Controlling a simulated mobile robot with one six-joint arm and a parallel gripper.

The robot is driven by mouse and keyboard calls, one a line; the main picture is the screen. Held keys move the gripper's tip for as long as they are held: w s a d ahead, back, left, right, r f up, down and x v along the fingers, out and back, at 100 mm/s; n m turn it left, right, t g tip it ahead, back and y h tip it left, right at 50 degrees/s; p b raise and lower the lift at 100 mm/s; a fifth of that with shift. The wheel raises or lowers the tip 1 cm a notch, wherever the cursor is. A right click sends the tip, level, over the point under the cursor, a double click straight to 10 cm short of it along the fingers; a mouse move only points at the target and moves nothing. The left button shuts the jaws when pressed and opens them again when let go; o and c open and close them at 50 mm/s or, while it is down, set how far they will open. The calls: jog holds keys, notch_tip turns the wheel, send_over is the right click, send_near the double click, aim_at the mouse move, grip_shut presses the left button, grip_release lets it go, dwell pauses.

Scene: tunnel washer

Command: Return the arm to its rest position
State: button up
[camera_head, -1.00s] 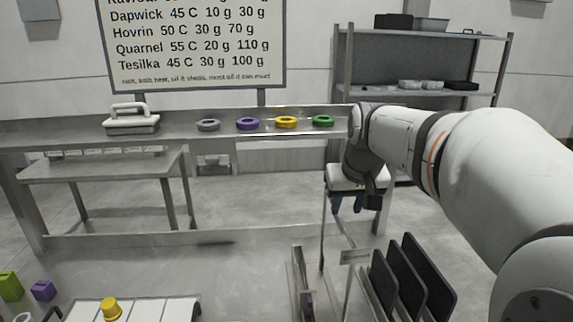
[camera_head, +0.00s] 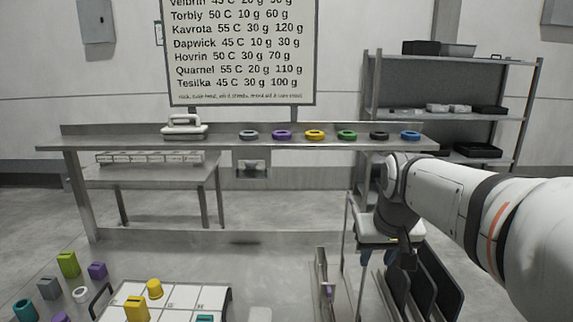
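My arm comes in from the right edge and reaches left, its wrist in front of the right part of the long metal shelf. My gripper (camera_head: 377,258) points down beneath the wrist. Its two blue fingertips are apart, with no object visible between them. It hangs above the floor-side area, left of dark upright panels (camera_head: 437,280), and partly overlaps a thin metal frame. Depth between the gripper and the panels is hard to judge.
Several coloured rings, including a green one (camera_head: 347,134), and a white handled block (camera_head: 184,127) are on the metal shelf (camera_head: 110,141). A white tiled tray (camera_head: 185,297) with coloured pieces is at lower left. A storage rack (camera_head: 460,75) stands behind the arm.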

jog(key=s+a+f, duration=0.1)
jog(key=s+f, duration=0.4)
jog(key=s, duration=0.2)
jog(key=s+a+f+g, duration=0.1)
jog(key=s+f, duration=0.4)
jog(key=s, duration=0.3)
jog(key=shift+a+f, duration=0.25)
